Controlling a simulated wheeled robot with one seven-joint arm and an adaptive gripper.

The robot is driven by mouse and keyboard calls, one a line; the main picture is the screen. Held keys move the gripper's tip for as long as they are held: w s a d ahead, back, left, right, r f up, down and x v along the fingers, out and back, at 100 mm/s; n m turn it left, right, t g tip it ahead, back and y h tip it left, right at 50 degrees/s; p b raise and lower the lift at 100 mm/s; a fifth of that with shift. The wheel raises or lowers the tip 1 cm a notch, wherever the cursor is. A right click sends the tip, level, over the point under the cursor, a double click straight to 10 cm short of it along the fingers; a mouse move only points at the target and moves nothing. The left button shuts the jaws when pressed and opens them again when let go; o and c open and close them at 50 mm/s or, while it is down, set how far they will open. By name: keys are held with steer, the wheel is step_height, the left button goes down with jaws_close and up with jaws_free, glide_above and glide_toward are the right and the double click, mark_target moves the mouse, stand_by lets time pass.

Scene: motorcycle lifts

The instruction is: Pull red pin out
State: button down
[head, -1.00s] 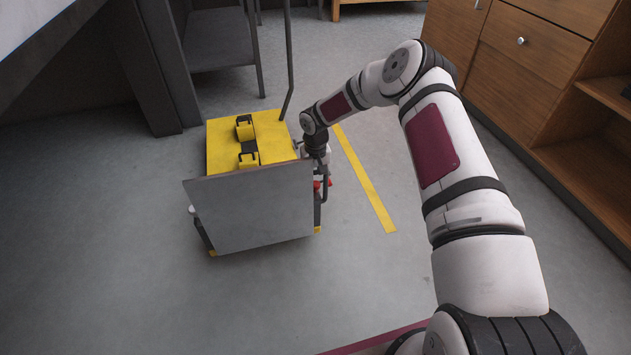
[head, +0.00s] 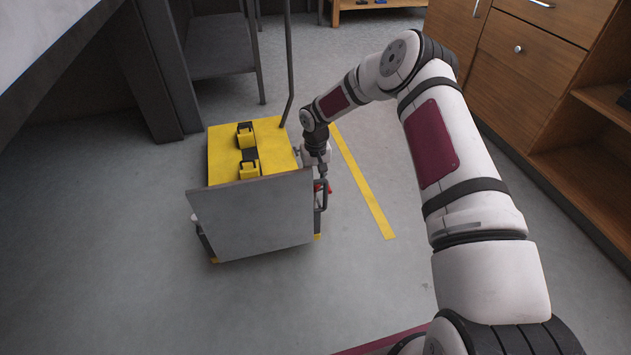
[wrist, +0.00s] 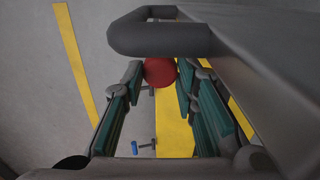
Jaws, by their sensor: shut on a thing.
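The red pin (wrist: 160,71) shows in the wrist view as a round red head between my fingertips. In the head view a small bit of red (head: 327,187) shows low on the right side of the yellow lift cart (head: 222,140). My gripper (wrist: 158,76) is shut on the red pin, one green-padded finger on each side of it. In the head view my gripper (head: 322,172) points down beside the cart's right side, and its fingers are hard to make out. The pin's shaft is hidden, so I cannot tell how deep it sits.
A dark curved handle (wrist: 158,38) crosses just beyond the pin, close to my fingers. The cart's grey plate (head: 255,220) stands at its near side. A blue-ended lever (wrist: 140,148) shows below.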

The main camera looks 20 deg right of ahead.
mark_target(315, 182)
steer(key=shift+r, duration=0.15)
steer(key=c, duration=1.2)
jaws_free()
steer(key=shift+c, duration=0.2)
step_height(315, 182, up, 12)
